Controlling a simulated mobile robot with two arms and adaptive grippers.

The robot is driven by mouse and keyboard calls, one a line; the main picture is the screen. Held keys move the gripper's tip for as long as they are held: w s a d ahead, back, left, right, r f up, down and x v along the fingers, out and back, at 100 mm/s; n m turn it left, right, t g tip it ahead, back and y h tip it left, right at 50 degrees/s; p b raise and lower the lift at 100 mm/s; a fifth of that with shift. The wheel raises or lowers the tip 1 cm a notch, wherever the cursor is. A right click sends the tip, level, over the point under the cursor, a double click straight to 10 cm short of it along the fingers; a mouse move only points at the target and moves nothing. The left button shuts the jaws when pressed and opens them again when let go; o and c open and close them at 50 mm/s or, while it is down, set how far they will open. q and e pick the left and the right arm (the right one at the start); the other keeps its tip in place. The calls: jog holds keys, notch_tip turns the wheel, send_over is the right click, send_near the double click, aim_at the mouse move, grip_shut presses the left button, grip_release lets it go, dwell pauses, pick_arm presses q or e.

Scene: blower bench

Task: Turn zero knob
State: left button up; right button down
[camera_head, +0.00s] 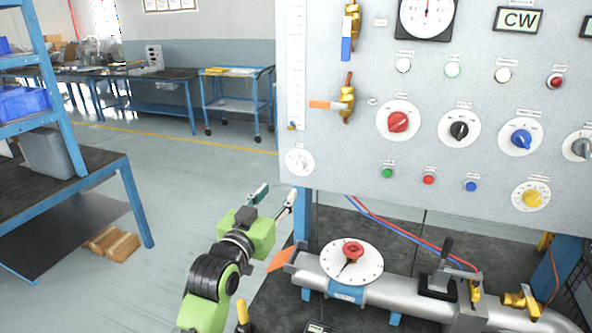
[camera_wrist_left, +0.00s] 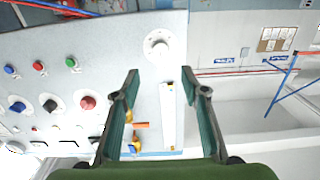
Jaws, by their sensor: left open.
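A small white knob (camera_head: 299,161) sits on a round white dial at the lower left corner of the grey panel; its label is too small to read. It also shows in the left wrist view (camera_wrist_left: 158,47), past the fingertips and roughly centred between them. My left gripper (camera_head: 275,194) is open and empty, just left of and below the knob in the head view. In the left wrist view its two fingers (camera_wrist_left: 160,80) are spread wide, with a visible gap to the knob. My right gripper is not in view.
The panel (camera_head: 340,165) carries red, black, blue and yellow knobs, buttons, valve levers and a gauge (camera_head: 427,17). Below it, a silver pipe (camera_head: 395,293) with a red-handled dial (camera_head: 352,254) lies on the dark bench. A blue shelf (camera_head: 60,110) stands left; open floor lies between.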

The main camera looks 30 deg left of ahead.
aim_at(297, 167)
pick_arm(q)
jog(key=p+x, duration=0.2)
jog(key=x, duration=0.9)
jog(key=shift+w+a+r+p, duration=0.1)
jog(key=shift+w+r+p, duration=0.1)
jog(key=shift+w+p, duration=0.15)
jog(key=shift+x, duration=0.9)
jog(key=shift+f, duration=0.1)
jog(key=c, duration=1.1)
